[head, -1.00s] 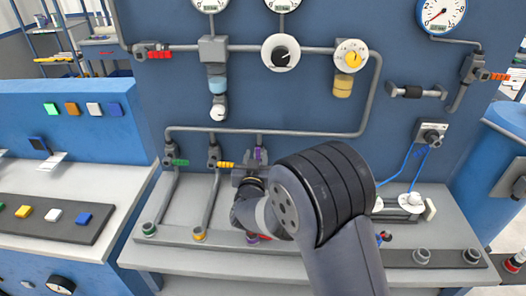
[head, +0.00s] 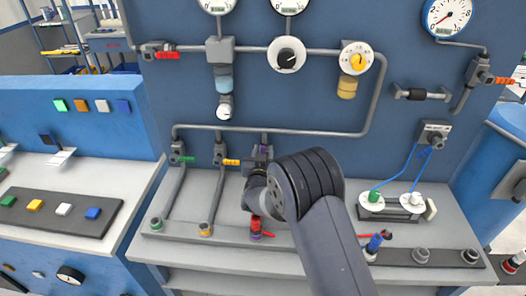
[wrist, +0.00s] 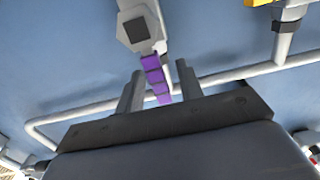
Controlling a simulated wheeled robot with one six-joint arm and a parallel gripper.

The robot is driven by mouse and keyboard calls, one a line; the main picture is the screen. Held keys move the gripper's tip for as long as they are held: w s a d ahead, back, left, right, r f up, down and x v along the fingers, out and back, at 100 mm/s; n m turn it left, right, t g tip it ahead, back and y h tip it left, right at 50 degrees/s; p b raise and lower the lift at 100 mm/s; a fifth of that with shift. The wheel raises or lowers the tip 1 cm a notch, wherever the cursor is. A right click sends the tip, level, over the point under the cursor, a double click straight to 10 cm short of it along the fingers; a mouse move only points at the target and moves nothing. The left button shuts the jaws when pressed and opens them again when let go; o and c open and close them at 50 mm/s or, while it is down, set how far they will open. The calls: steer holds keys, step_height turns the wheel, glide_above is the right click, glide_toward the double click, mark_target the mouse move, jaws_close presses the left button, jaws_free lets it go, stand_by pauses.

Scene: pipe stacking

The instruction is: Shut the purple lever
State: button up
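The purple lever (wrist: 154,73) is a ribbed handle sticking out from a grey valve body (wrist: 138,32) in the wrist view. My gripper (wrist: 159,68) is open, with one finger on each side of the lever. I cannot tell whether either finger touches it. In the head view only a small bit of the purple lever (head: 263,149) shows at the third vertical pipe, and my arm covers most of the gripper and the valve there.
A green lever (head: 187,158) and a yellow lever (head: 231,162) stick out to the right on neighbouring pipes. Below are a red valve handle (head: 256,224) and a blue-and-red fitting (head: 375,242). A grey pipe (head: 320,132) runs across the blue panel just above.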

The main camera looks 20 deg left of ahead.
jaws_close()
stand_by(0.3)
stand_by(0.3)
